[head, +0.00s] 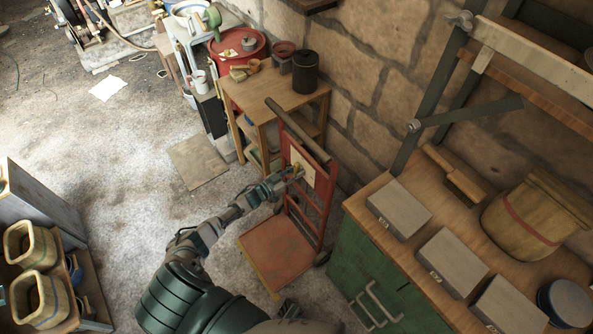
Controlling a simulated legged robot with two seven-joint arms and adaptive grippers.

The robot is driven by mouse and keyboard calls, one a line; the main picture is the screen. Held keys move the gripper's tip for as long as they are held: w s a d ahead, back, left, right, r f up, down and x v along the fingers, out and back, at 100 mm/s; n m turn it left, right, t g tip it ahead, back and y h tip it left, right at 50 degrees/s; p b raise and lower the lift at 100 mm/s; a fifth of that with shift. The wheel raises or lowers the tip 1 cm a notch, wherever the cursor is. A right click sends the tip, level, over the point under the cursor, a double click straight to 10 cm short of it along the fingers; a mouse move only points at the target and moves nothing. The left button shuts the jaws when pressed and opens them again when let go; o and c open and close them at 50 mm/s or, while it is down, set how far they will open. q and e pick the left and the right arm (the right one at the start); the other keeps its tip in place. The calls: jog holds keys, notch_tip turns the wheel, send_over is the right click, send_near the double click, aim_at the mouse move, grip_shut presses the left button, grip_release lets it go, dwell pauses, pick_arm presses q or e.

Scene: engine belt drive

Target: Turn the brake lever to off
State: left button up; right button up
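A pale panel (303,167) is fixed on the upright frame of a red hand truck (275,249). A small yellowish part (297,168) on the panel may be the brake lever; it is too small and too covered to tell its position. My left arm reaches up from the bottom, and my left gripper (290,176) is at the panel, right by the yellowish part. The fingers overlap it, so I cannot tell whether they touch it or are closed on it. My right gripper does not show.
A wooden table (275,90) with a black canister (305,72) stands behind the truck, against the stone wall. A green workbench (372,272) bearing grey blocks is close on the right. Wooden buckets (38,298) are at lower left. The floor left of my arm is open.

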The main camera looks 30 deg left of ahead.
pick_arm(q)
jog(key=shift+o, duration=1)
jog(key=shift+f, duration=0.15)
jog(key=shift+w+r, duration=0.15)
jog(key=shift+r, duration=0.05)
jog(key=shift+s+a, duration=0.1)
jog(key=shift+s, duration=0.1)
jog(key=v, duration=1.1)
jog(key=shift+s+a+f, duration=0.15)
jog(key=shift+s+a, duration=0.05)
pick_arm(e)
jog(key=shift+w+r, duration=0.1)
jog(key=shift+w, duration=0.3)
pick_arm(q)
jog(key=shift+f, duration=0.1)
